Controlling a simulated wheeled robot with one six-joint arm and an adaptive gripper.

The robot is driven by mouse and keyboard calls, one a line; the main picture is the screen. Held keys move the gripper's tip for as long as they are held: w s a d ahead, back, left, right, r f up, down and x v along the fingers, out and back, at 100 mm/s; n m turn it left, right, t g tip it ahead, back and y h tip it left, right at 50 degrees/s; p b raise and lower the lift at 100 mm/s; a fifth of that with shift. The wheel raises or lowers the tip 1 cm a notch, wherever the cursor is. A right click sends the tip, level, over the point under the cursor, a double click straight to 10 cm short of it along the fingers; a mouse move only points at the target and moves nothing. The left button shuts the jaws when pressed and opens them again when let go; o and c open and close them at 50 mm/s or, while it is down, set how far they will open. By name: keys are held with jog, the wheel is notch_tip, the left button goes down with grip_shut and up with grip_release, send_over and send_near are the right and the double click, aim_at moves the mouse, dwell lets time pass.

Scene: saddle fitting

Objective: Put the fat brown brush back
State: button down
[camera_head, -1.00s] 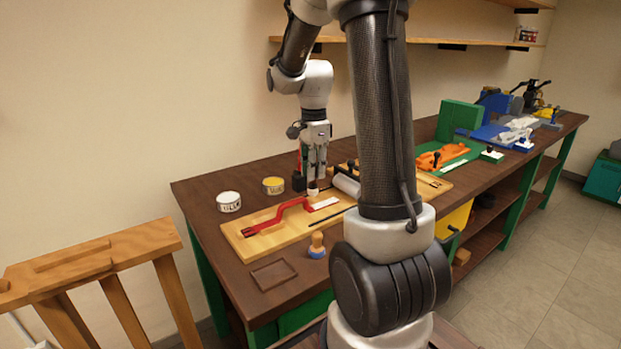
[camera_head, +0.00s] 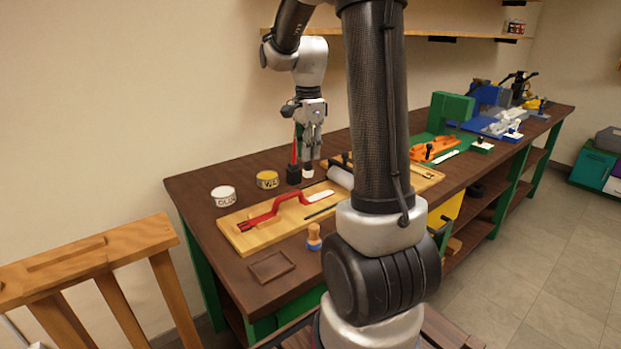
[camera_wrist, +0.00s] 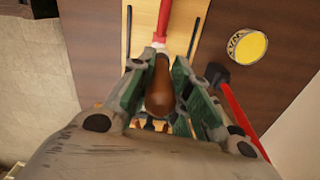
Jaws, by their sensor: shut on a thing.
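The fat brown brush (camera_wrist: 161,92) is between my gripper's fingers (camera_wrist: 160,88) in the wrist view, its rounded brown handle pointing toward the camera. In the head view my gripper (camera_head: 309,160) points down, shut on the brush. A small pale brush end (camera_head: 307,173) shows just below the fingertips, apparently above the far edge of the wooden board. The rest of the brush is hidden by the fingers.
A light board (camera_head: 240,235) holds a red-handled tool (camera_head: 280,210). A black-headed mallet (camera_head: 294,174) stands close beside my gripper. A yellow tin (camera_head: 267,180), a white tin (camera_head: 223,196), a blue-based wooden piece (camera_head: 314,238) and a shallow empty square tray (camera_head: 271,267) are nearby.

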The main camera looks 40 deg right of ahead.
jog(key=w+a+n, duration=0.2)
jog(key=w+a, duration=0.4)
jog(key=w, duration=0.2)
jog(key=w+a+n, duration=0.1)
jog(key=w+a, duration=0.4)
jog(key=w, duration=0.4)
jog(key=shift+s+f, duration=0.15)
jog(key=shift+f, duration=2.4)
jog(key=shift+s+f, duration=0.15)
jog(key=shift+f, duration=2.35)
jog(key=shift+f, duration=0.1)
jog(key=c, duration=1.3)
grip_release()
jog(key=shift+c, duration=0.2)
